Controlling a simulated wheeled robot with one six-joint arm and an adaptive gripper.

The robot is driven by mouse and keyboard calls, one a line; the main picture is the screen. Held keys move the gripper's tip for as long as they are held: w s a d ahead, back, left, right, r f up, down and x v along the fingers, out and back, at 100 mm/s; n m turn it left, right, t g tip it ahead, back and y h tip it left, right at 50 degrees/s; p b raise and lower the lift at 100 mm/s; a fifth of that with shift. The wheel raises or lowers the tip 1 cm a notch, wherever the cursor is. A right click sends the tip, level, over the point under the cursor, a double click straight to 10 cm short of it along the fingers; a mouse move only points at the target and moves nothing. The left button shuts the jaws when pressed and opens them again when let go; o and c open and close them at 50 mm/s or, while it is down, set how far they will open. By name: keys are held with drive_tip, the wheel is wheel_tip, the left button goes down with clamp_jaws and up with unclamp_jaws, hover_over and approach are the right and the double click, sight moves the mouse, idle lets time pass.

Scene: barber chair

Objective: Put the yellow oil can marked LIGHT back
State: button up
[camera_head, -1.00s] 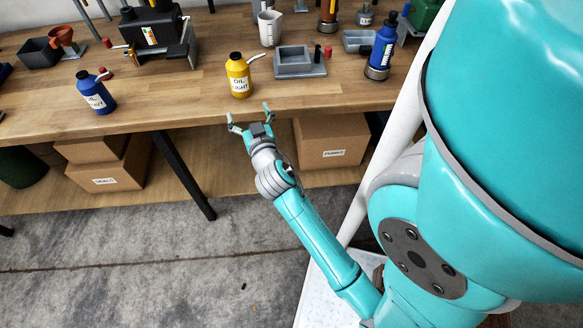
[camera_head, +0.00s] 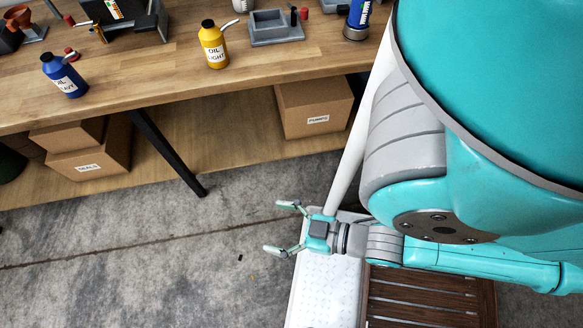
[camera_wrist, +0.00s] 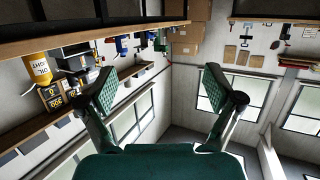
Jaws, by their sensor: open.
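The yellow oil can (camera_head: 213,46), with a white label reading OIL LIGHT, a dark cap and a pale spout, stands upright on the wooden workbench (camera_head: 150,80) near its front edge. My gripper (camera_head: 280,229) is open and empty. It is in front of the bench, low in the head view, well apart from the can. In the wrist view the two spread fingers of my gripper (camera_wrist: 168,95) have nothing between them. A yellow container (camera_wrist: 38,68) shows at the left there; I cannot tell whether it is the same can.
A blue oil can (camera_head: 64,76) stands left on the bench. A grey tray (camera_head: 275,27) is right of the yellow can, with a blue bottle (camera_head: 358,18) beyond. Cardboard boxes (camera_head: 313,106) sit on the lower shelf.

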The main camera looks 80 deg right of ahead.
drive_tip(key=shift+s+a+r+n+y, duration=0.15)
drive_tip(key=shift+s+a+r+y, duration=0.2)
drive_tip(key=shift+s, duration=0.45)
drive_tip(key=shift+s+a+r+n+y, duration=0.15)
drive_tip(key=shift+s+r, duration=0.3)
drive_tip(key=shift+s, duration=0.35)
